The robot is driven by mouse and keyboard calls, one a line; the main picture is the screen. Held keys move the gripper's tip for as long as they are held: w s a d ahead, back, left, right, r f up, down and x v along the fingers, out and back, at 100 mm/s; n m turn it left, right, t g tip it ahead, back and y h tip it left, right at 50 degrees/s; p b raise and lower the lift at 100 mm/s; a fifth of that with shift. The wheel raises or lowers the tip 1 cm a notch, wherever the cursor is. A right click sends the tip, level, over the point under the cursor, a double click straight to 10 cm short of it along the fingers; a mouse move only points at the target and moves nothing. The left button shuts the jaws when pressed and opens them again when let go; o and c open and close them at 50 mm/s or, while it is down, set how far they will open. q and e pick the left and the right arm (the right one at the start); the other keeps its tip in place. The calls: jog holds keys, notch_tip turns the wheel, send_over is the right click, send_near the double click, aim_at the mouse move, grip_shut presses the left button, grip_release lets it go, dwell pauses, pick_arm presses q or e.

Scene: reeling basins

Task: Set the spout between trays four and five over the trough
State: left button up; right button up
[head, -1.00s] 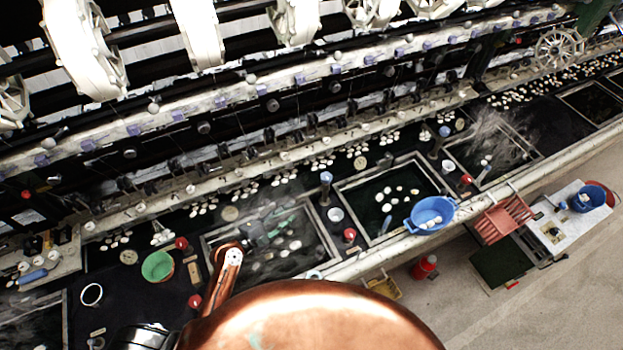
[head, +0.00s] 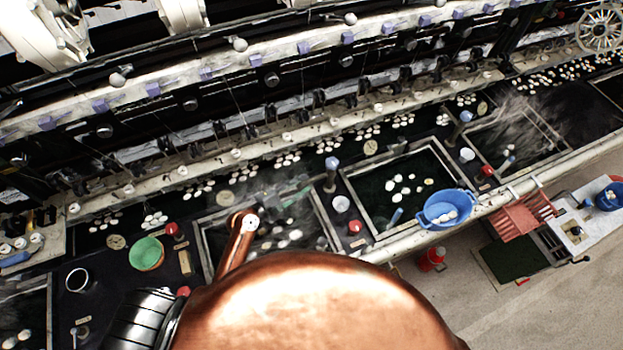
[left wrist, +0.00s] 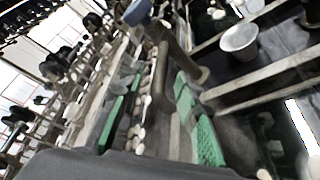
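A blue-topped post (head: 332,172) stands between two framed dark basins with pale cocoons; it may be the spout. I cannot tell its swivel direction. One basin (head: 321,218) is left of it, the other (head: 352,203) right of it; no tray numbers are readable. A similar post (head: 465,120) stands farther right. My left gripper (left wrist: 157,115) shows two green pads spread apart in the left wrist view, with nothing clearly held. A blue-topped post (left wrist: 180,52) rises just beyond them. In the head view the gripper is faint and blurred. My right gripper is out of sight.
A green bowl (head: 146,253) sits at left and a blue tub (head: 445,208) on the front ledge. A red crate (head: 524,217) stands at right. Reeling machinery runs along the back.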

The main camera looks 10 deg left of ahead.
aim_at(307, 183)
pick_arm(q)
jog(key=shift+x, duration=2.3)
grip_shut()
